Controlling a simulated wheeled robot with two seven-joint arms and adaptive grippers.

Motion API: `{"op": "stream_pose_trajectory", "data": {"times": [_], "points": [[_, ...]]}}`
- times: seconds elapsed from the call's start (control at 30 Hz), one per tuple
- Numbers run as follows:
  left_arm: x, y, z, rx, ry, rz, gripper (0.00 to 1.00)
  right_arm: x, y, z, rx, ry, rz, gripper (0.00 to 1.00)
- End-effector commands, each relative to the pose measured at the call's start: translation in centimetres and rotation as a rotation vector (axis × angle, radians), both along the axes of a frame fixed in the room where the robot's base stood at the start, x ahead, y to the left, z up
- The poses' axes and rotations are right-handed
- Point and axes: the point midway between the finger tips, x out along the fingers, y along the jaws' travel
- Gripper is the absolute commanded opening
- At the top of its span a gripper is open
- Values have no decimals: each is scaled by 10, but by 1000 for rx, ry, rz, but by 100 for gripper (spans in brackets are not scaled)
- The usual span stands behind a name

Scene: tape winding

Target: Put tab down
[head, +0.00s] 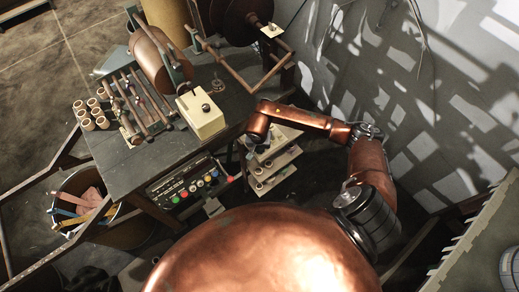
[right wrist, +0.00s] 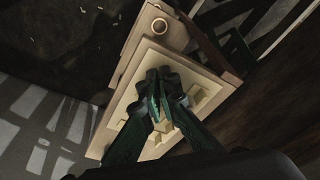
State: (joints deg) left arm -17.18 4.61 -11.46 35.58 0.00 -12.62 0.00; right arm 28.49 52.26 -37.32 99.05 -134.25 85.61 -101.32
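My right gripper (head: 262,136) is at the upper end of a stepped cream rack beside the table. In the right wrist view its two green fingers (right wrist: 162,94) come together over a cream tray (right wrist: 148,57) with several small raised blocks. The fingertips look nearly touching, and I cannot make out a tab between them. They cover the middle of the tray, and I cannot tell whether they touch it. No tab can be clearly picked out among the small cream pieces. My left gripper is in neither view.
The dark table (head: 140,172) carries a cream block with a dark knob (head: 205,112), rollers and several small cups (head: 87,118). A control panel (head: 187,184) with coloured buttons is on its front. A bin (head: 82,208) stands at the left. The grey wall (head: 400,90) bounds the right.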

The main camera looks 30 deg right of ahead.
Motion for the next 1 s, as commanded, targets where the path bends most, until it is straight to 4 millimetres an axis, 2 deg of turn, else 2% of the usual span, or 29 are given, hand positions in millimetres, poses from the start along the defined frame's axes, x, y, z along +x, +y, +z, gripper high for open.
{"op": "stream_pose_trajectory", "data": {"times": [0.1, 0.4, 0.73, 0.87, 1.0], "points": [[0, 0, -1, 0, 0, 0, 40, 0, 0, -1, 0, 0, 0, 0], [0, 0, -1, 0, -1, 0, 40, 0, 0, 0, 0, 0, 0, 21], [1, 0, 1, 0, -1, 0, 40, 0, 0, 2, 0, -1, 0, 22], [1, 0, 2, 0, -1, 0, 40, 0, 2, 17, -1, -5, 2, 22], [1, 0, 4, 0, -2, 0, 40, -4, 5, 45, -1, -5, 3, 22]]}}
